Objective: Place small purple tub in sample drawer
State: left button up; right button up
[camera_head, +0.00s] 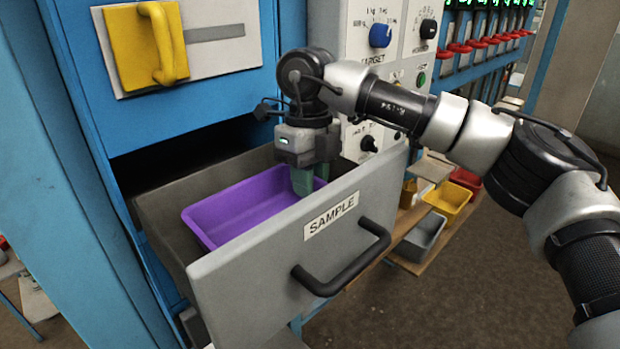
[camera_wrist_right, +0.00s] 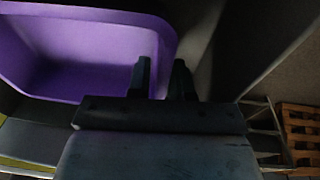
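The small purple tub (camera_head: 245,203) is upright inside the open drawer labelled SAMPLE (camera_head: 235,283), its rim below the top of the drawer front. Whether its base touches the drawer floor is hidden. My right gripper (camera_head: 304,181) points down into the drawer at the tub's right end. In the right wrist view, the fingers of my right gripper (camera_wrist_right: 163,75) stand on either side of the wall of the tub (camera_wrist_right: 90,55), one inside and one outside. I cannot tell whether they press on it. My left gripper is not in view.
The blue cabinet (camera_head: 55,200) stands left of and behind the drawer, with a yellow handle (camera_head: 160,45) above. A dark handle (camera_head: 345,262) sticks out from the drawer front. A knob panel (camera_head: 395,60) is behind my right arm. Grey (camera_head: 423,235) and yellow (camera_head: 448,200) bins stand low at right.

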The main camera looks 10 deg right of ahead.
jog(key=shift+o, duration=0.9)
jog(key=shift+s+f, duration=0.1)
jog(key=shift+f, duration=0.35)
jog(key=r, duration=0.2)
jog(key=w+r, duration=0.1)
jog(key=r, duration=0.1)
jog(key=shift+w+a+r+b, duration=0.15)
jog(key=shift+r+b, duration=0.1)
jog(key=shift+b, duration=0.15)
notch_tip(320, 180, up, 7)
jog(key=shift+w+p, duration=0.2)
jog(key=shift+p, duration=0.15)
jog(key=shift+d, duration=0.2)
